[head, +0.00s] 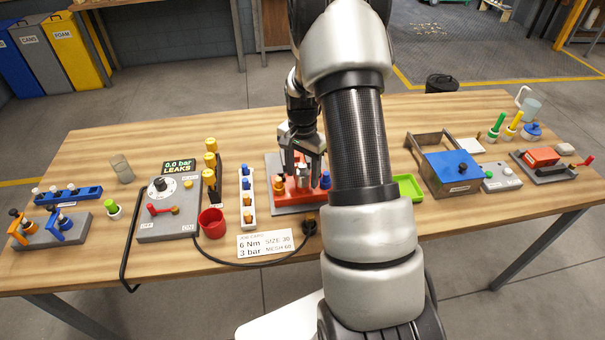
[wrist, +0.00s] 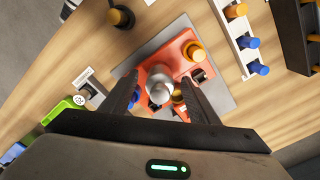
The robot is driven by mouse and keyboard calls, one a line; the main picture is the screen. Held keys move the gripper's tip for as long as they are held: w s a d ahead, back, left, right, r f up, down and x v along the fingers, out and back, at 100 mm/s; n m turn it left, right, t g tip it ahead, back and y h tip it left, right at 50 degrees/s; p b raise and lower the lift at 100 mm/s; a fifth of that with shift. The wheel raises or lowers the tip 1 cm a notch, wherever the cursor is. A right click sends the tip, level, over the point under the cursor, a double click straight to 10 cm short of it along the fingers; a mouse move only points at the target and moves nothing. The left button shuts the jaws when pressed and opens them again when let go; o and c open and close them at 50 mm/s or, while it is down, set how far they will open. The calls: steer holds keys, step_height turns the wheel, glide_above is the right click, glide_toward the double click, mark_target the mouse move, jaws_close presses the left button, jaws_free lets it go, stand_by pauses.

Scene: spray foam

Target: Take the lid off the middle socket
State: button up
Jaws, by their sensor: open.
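A red block (head: 292,196) with sockets sits on a grey plate (head: 275,170) in mid-table, partly behind my arm. In the wrist view the red block (wrist: 172,56) shows a silver round-topped piece (wrist: 158,86) at its middle, probably the lid of the middle socket. An orange-yellow knob (wrist: 194,51) stands on one side of it, and a blue piece (wrist: 133,97) shows partly behind a finger. My gripper (wrist: 158,84) is open above the block, its fingers on either side of the silver piece. I cannot tell whether they touch it.
A white rack (head: 247,200) with blue and orange pegs stands left of the block. A black knob on a cable (head: 310,228) lies in front. A red cup (head: 212,223) and the gauge box (head: 168,208) stand further left. A green tray (head: 409,187) is to the right.

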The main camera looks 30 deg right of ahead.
steer(key=c, duration=1.1)
steer(key=shift+r, duration=0.15)
steer(key=shift+c, duration=0.2)
